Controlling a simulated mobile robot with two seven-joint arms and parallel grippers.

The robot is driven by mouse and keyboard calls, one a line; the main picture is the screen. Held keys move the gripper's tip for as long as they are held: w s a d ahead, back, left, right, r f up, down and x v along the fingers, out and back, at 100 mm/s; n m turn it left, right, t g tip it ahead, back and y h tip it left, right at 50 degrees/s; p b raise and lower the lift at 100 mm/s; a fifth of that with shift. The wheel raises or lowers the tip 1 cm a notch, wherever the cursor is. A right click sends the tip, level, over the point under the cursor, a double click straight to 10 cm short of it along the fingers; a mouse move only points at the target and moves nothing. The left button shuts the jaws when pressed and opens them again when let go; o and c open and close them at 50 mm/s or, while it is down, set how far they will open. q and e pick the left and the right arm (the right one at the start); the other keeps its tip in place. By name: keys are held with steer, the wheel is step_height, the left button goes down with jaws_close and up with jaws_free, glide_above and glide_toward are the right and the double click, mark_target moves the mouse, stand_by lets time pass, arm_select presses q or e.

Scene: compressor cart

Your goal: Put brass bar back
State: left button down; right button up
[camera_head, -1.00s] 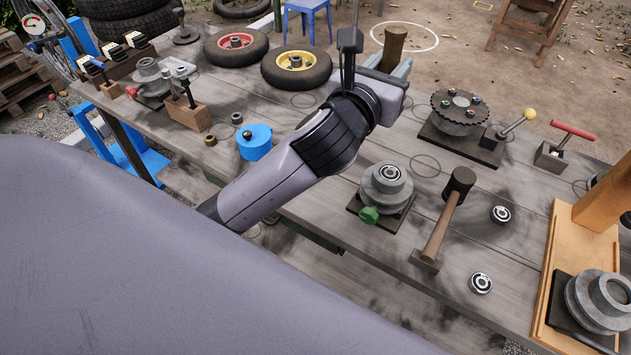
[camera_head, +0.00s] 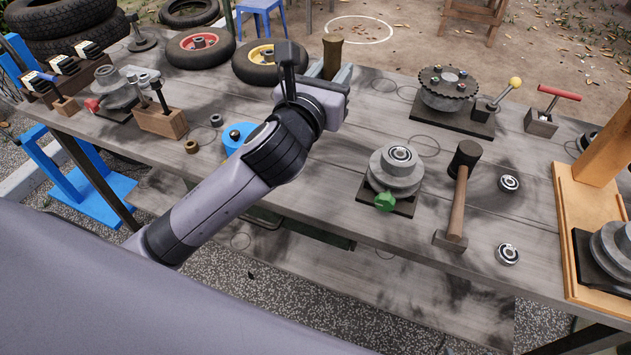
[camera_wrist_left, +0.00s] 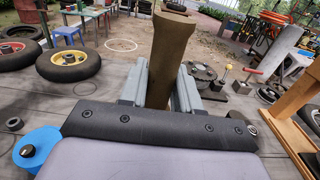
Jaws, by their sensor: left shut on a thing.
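The brass bar (camera_head: 332,56) is a dull brown, roughly upright cylinder with a wider top. My left gripper (camera_head: 340,74) is shut on it, above the far side of the bench. In the left wrist view the bar (camera_wrist_left: 166,55) stands between the two grey fingers of the left gripper (camera_wrist_left: 165,88). Its lower end is hidden by the gripper and wrist, so I cannot tell whether it touches the bench. My right gripper is not in view.
On the bench (camera_head: 330,205), a wheel with a yellow hub (camera_head: 268,54) and a blue round piece (camera_head: 232,138) lie left of the gripper. A stepped pulley (camera_head: 397,170), a mallet (camera_head: 458,195) and a toothed disc (camera_head: 450,88) stand to the right.

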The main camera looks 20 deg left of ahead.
arm_select(q)
steer(key=shift+a, duration=0.1)
step_height(320, 180, down, 16)
steer(key=b, duration=0.5)
steer(key=shift+r+b, duration=0.1)
steer(key=shift+b, duration=0.25)
steer(key=shift+f+b, duration=1)
steer(key=shift+f, duration=1.1)
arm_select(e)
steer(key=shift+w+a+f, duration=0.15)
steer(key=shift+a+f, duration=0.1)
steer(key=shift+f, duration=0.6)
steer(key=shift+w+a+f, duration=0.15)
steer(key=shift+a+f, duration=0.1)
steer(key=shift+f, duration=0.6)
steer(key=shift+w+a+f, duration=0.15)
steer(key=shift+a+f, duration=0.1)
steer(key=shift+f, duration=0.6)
arm_select(q)
steer(key=shift+f, duration=0.15)
steer(key=c, duration=0.8)
jaws_free()
steer(key=shift+f, duration=0.1)
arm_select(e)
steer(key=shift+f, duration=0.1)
